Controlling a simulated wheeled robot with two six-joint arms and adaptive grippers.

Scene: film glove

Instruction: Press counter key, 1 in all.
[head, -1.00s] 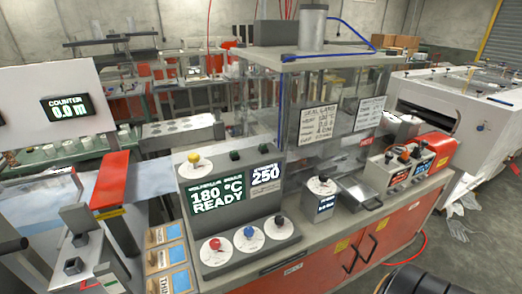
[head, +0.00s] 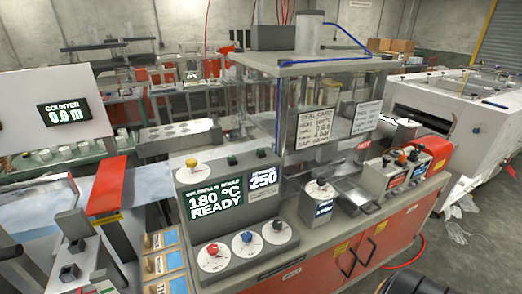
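The counter display (head: 65,110) on a pale panel at the far left reads 0.0 m. I cannot tell which key belongs to it. Dark square-topped parts (head: 69,272) stand on a grey fixture at the bottom left. The control box (head: 222,258) in the middle shows 180 °C READY and a 250 readout. It has a yellow knob (head: 191,163) on top and red (head: 212,249), blue (head: 247,237) and black (head: 278,225) knobs in front.
A bench with red doors (head: 375,240) runs along the middle. A clear-walled enclosure (head: 290,120) and a box with several knobs (head: 400,172) stand on it. A white machine (head: 470,125) is at the right.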

